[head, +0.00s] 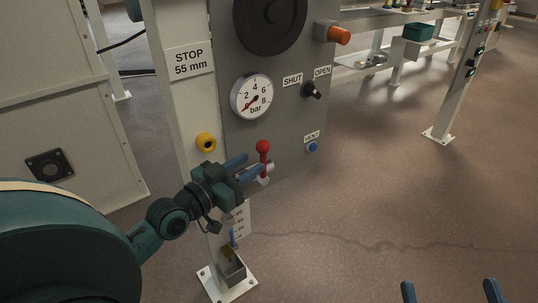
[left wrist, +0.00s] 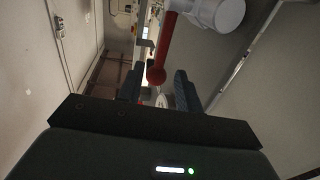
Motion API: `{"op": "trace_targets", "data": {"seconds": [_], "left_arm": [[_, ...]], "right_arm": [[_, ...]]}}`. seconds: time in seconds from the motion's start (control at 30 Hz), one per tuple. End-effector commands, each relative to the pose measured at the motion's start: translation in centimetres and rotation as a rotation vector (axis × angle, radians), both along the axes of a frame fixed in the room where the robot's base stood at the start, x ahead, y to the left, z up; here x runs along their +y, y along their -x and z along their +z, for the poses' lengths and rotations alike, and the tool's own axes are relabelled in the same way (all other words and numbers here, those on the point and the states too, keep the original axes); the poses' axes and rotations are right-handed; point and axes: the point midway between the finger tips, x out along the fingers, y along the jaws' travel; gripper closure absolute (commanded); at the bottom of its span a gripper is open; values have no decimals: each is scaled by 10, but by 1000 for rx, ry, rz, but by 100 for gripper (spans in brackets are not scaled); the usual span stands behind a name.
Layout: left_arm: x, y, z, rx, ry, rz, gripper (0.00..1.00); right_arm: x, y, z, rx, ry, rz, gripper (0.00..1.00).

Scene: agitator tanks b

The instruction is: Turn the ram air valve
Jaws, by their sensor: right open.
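A red lever with a ball end (head: 263,147) stands up from a pale cylindrical fitting (head: 268,168) low on the grey panel. No label naming it shows. My left gripper (head: 257,171) is at this lever, its fingers beside the fitting. In the left wrist view the lever (left wrist: 165,45) comes down from the pale fitting (left wrist: 218,12), its ball in the gap between the parted fingers of my left gripper (left wrist: 158,88). I see no contact; depth is unclear. A black knob (head: 312,90) sits under SHUT and OPEN labels. My right gripper (head: 450,290) is open and empty at the bottom edge.
The grey panel (head: 285,120) also carries a pressure gauge (head: 252,96), an orange button (head: 339,35), a black handwheel (head: 268,22) and a blue VENT button (head: 312,147). A yellow-ringed fitting (head: 206,142) is on the white post.

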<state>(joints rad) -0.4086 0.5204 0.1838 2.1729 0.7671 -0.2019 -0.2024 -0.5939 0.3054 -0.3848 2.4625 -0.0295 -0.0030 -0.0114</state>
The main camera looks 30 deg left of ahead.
Motion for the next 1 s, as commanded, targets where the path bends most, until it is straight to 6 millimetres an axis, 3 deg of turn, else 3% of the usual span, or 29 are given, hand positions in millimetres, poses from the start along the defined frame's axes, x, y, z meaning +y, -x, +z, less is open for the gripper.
{"op": "trace_targets", "data": {"seconds": [0.2, 0.43, 0.87, 1.0], "left_arm": [[-7, -37, -1, -4, 2, 1, 65], [-12, -62, -1, -1, 1, 1, 65], [-14, -70, -1, 2, 0, -1, 65], [-14, -70, -1, 2, 0, -1, 76]], "right_arm": [[-1, -3, 6, -60, -1, 5, 9], [-2, -7, 14, -123, 5, 4, 9], [-3, -9, 23, -166, 7, 4, 9], [-3, -9, 23, -165, 7, 4, 9]]}}
